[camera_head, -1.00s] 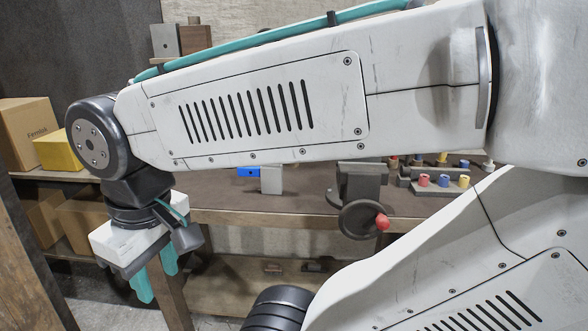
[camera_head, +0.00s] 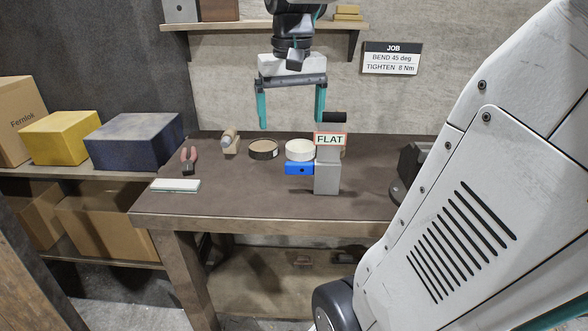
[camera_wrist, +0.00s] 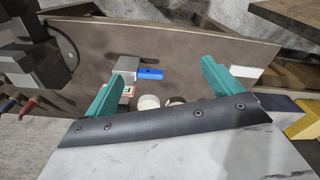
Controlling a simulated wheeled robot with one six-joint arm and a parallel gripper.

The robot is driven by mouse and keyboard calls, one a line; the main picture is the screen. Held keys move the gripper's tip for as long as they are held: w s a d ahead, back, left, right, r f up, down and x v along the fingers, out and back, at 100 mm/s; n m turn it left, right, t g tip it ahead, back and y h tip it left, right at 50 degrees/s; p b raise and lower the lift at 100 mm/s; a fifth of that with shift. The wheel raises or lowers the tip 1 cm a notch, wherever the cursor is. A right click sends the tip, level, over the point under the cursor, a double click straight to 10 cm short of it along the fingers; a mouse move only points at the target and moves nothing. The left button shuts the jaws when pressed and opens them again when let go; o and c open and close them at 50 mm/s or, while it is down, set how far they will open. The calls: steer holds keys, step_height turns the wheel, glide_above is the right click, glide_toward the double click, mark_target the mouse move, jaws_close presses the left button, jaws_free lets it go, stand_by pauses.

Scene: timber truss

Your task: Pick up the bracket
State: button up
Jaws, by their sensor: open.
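A grey metal piece, which looks like the bracket (camera_head: 327,180), stands upright on the workbench, just below a sign reading FLAT (camera_head: 330,139). A blue block (camera_head: 298,169) touches or adjoins its left side; I cannot tell if they are joined. In the wrist view the grey piece (camera_wrist: 127,64) lies between the fingertips and nearer the left one, with the blue block (camera_wrist: 149,73) beside it. My gripper (camera_head: 291,120) hangs above the back of the bench, fingers down, open and empty. Its fingers (camera_wrist: 160,72) are spread wide in the wrist view.
A vise (camera_head: 410,170) stands right, partly behind my arm. A shelf (camera_head: 215,49) is above; boxes (camera_head: 135,141) stand left.

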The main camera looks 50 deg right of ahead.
mark_target(332, 114)
steer(key=d+m, duration=0.1)
steer(key=d, duration=0.4)
steer(key=d+r+m, duration=0.1)
steer(key=d, duration=0.4)
steer(key=w+d+m, duration=0.1)
steer(key=d, duration=0.4)
steer(key=shift+r+m+g, duration=0.3)
steer(key=shift+r+m, duration=0.05)
steer(key=shift+m, duration=0.05)
steer(key=f, duration=0.7)
steer(key=shift+w+d+f, duration=0.15)
steer(key=shift+w+d, duration=0.05)
steer(key=shift+d, duration=0.05)
jaws_close()
step_height(332, 114, up, 28)
steer(key=c, duration=0.6)
jaws_free()
steer(key=shift+c, duration=0.2)
steer(key=c, duration=1.1)
